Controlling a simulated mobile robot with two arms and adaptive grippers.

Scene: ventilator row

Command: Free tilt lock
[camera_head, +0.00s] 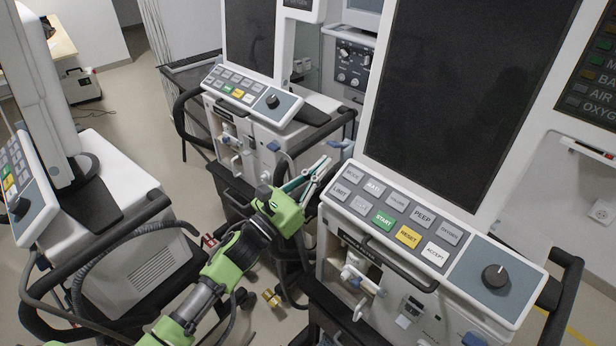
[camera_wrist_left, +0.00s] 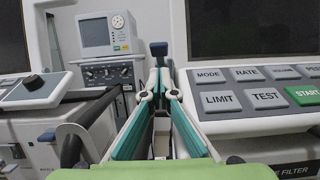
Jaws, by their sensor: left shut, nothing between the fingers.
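My left gripper (camera_head: 322,165) reaches up from the bottom left in the head view, into the gap between two ventilators. Its teal-edged fingers are shut and empty. They also show in the left wrist view (camera_wrist_left: 160,72), drawn together at the tips. A small dark blue lever end (camera_wrist_left: 159,48) shows just beyond the fingertips there; it may be the tilt lock, but I cannot tell. In the head view a blue piece (camera_head: 347,150) sits beside the near ventilator's screen (camera_head: 455,85), close to the fingertips. I cannot tell whether the fingers touch it. My right gripper is not in view.
The near ventilator's key panel (camera_head: 400,222) lies right of my gripper. A second ventilator (camera_head: 258,92) stands behind, with a black rail. Another machine (camera_head: 115,200) with a hose stands left. A brass fitting (camera_head: 271,298) lies low between the machines. The gap is narrow.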

